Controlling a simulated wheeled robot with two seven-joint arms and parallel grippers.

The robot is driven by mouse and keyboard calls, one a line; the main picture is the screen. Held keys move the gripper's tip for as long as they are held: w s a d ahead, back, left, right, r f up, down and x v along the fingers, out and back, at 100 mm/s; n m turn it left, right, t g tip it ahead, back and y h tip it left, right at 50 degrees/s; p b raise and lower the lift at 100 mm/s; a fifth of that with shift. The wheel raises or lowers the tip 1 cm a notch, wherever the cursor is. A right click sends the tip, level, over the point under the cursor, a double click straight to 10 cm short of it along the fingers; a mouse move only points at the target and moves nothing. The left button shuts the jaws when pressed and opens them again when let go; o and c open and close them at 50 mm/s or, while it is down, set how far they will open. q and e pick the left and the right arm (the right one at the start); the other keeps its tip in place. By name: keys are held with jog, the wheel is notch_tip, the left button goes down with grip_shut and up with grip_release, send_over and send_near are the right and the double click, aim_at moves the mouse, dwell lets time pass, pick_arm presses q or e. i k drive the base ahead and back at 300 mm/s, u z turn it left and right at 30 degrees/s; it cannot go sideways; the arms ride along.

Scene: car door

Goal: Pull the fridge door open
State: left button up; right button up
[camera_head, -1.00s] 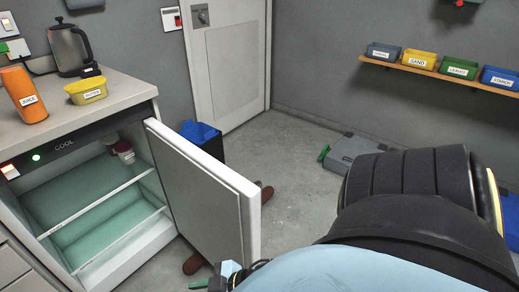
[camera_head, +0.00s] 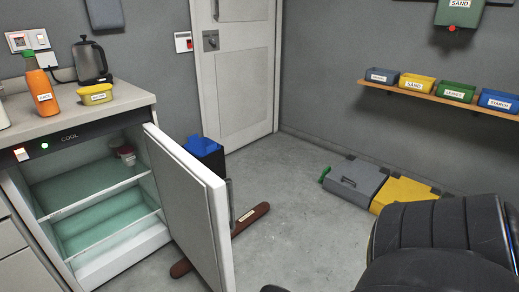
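The fridge (camera_head: 105,260) stands under the counter at the left, labelled COOL. Its door (camera_head: 185,190) stands wide open, swung out on its right side into the room. A dark handle (camera_head: 229,196) shows past the door's far side. Inside are a greenish interior with shelves (camera_head: 95,203) and a small red-lidded jar (camera_head: 126,154). A bulky black part of my arm fills the lower right corner, apart from the door. Neither gripper's fingers can be seen.
A brown labelled bar (camera_head: 248,218) lies on the floor behind the door, near a blue-topped bin (camera_head: 203,150). Grey (camera_head: 354,180) and yellow (camera_head: 403,191) cases lie by the right wall. The counter (camera_head: 70,115) holds an orange bottle (camera_head: 40,90), yellow tub (camera_head: 96,94) and kettle (camera_head: 89,62). The middle floor is clear.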

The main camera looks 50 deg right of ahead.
aim_at(194, 198)
jog(key=u, duration=0.05)
jog(key=k, duration=0.5)
jog(key=z, duration=1.05)
jog(key=i, duration=1.15)
jog(key=u, duration=0.6)
